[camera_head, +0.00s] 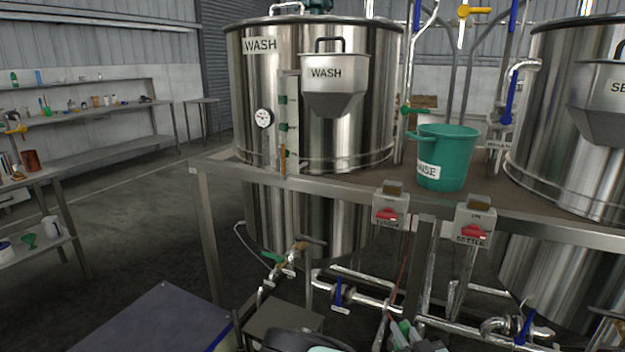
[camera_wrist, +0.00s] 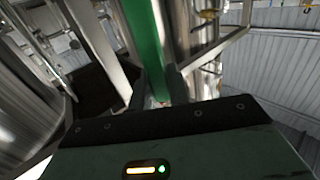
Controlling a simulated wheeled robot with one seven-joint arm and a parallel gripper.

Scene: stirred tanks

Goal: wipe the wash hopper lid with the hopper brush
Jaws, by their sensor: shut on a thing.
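The wash hopper (camera_head: 335,90) is a steel box with a tapered bottom and a WASH label, on the front of the wash tank (camera_head: 240,90). Its lid (camera_head: 328,54) is on top, with a dark handle; it looks closed. In the wrist view my gripper (camera_wrist: 158,98) is shut on a long green bar (camera_wrist: 143,40), which looks like the handle of the hopper brush. Its bristles cannot be made out. My arm shows at the bottom edge of the head view, low in front of the platform and well below the hopper; the fingers are not clear there.
A steel platform edge (camera_head: 330,190) runs in front of the tanks. A green bucket (camera_head: 443,160) sits between the tanks. Pipes and valves (camera_head: 350,297) fill the space below. Open floor lies left.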

